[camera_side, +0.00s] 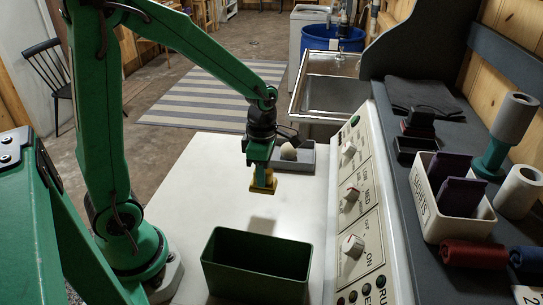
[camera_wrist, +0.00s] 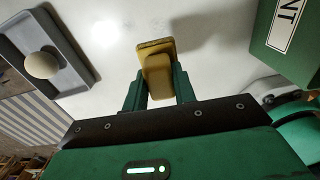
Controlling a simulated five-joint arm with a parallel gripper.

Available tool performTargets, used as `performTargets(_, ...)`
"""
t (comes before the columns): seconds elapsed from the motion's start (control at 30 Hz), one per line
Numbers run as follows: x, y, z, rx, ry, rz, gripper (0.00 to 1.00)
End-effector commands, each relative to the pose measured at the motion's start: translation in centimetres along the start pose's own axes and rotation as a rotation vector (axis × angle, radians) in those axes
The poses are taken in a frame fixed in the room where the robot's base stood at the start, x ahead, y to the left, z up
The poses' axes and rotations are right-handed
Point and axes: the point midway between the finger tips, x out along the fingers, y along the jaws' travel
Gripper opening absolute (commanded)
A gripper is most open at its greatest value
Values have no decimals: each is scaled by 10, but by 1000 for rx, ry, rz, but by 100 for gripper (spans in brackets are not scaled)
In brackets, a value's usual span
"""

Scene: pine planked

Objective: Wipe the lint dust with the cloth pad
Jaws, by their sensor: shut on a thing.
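My gripper (camera_side: 262,176) is shut on the yellow cloth pad (camera_side: 263,188), which hangs below it above the white worktop. The wrist view shows the pad (camera_wrist: 155,48) between the two green fingers of my gripper (camera_wrist: 158,86). The pad appears to be off the surface. A faint grey patch (camera_side: 262,224) lies on the white top below and in front of the pad; I cannot tell whether it is shadow or lint dust. No lint dust is clearly visible in either view.
An open dark green bin (camera_side: 258,285) stands at the front of the worktop. A grey tray (camera_side: 306,157) holding a pale ball (camera_side: 288,151) sits behind my gripper. A control panel (camera_side: 352,215) with knobs borders the right. The worktop left of the pad is clear.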

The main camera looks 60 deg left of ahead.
Motion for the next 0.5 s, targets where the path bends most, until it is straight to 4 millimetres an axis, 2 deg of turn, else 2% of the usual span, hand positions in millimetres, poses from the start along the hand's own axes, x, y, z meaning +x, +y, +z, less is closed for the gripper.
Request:
performTargets(0.27,0,3,5,1,0,0,5)
performTargets(0.5,0,19,30,2,0,0,5)
